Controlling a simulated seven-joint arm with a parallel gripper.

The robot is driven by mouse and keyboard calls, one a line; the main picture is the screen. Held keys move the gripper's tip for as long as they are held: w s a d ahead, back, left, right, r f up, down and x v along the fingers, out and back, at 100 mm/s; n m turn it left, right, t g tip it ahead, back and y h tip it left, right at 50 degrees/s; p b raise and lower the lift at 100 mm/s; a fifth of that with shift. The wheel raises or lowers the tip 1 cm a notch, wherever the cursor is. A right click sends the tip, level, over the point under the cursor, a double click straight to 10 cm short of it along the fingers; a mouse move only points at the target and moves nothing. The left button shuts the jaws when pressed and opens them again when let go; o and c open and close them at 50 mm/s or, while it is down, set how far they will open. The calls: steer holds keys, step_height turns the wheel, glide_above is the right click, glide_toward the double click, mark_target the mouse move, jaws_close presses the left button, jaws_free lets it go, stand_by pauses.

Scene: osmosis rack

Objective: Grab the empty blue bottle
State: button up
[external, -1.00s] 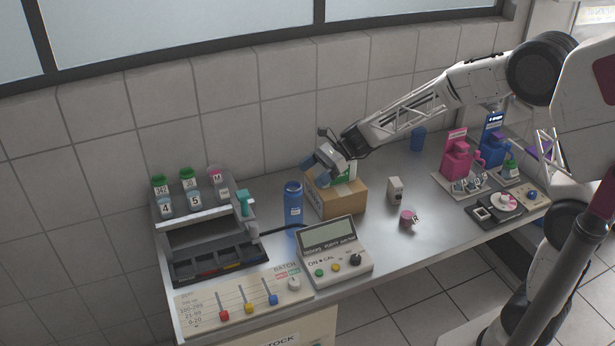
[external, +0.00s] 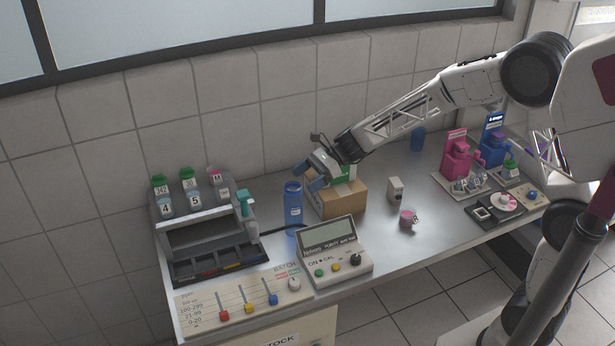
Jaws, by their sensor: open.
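A tall blue bottle (external: 293,208) stands upright on the metal counter, left of the cardboard box and behind the purity meter. Whether it is empty cannot be seen. My gripper (external: 304,182) is open, with its blue-grey fingers pointing down and left close to the bottle's upper right side. I cannot tell whether a finger touches the bottle. A blue cup-like container (external: 417,139) stands farther back on the right, near the wall.
A cardboard box (external: 345,200) with a green and white item sits under my gripper. The meter (external: 335,248) stands in front, and a rack with several capped bottles (external: 190,195) at left. A small pink cup (external: 407,218) and pink and blue machines (external: 460,160) are at right.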

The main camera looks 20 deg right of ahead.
mark_target(286, 192)
steer(key=shift+x, duration=2.55)
steer(key=shift+r, duration=0.1)
steer(key=c, duration=1.2)
steer(key=shift+r, duration=5)
